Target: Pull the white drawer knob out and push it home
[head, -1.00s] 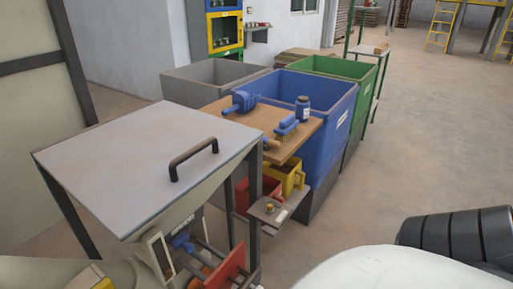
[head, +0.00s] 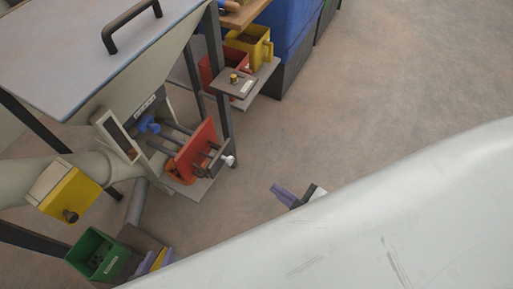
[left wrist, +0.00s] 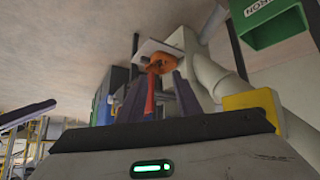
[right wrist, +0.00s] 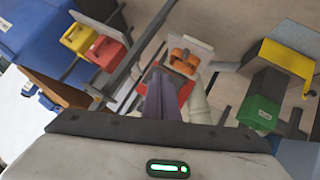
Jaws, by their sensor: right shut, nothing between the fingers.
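The white knob (head: 229,160) sits at the right end of a dark bracket by the red plate (head: 196,150) of the sack filler, in the head view. My right gripper (head: 283,193) is shut and empty, to the right of and below the knob in that view, apart from it. In the right wrist view its purple fingers (right wrist: 157,92) are together and overlap the red plate; I cannot make out the knob there. My left gripper (head: 156,261) is low in the head view, mostly hidden by my white body. In the left wrist view its fingers (left wrist: 160,95) stand apart.
A grey hopper with a black handle (head: 130,25) stands upper left. A yellow box (head: 68,193) and a green bin (head: 95,255) are at lower left. A red bin (head: 211,75) and a yellow bin (head: 262,50) stand behind. Floor right of the knob is open.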

